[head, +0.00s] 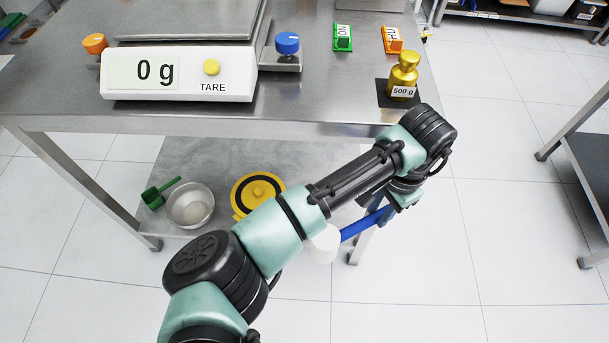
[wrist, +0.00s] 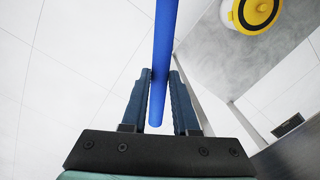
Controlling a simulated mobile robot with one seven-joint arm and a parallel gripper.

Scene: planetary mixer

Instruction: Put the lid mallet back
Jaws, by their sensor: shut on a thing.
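The lid mallet has a blue handle (head: 358,226) and a white head (head: 325,244). In the head view it is held in the air beside the right front leg of the steel table, its head to the left, partly behind my arm. My gripper (head: 383,212) is shut on the handle. In the wrist view the blue handle (wrist: 164,50) runs between the two fingers of my gripper (wrist: 160,78) and out of the top of the picture, so the head does not show there. No holder for the mallet can be made out.
The table (head: 320,112) carries a scale (head: 180,74) reading 0 g and a brass 500 g weight (head: 404,74). The lower shelf holds a yellow-black lid (head: 257,191), a steel bowl (head: 190,205) and a green scoop (head: 152,197).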

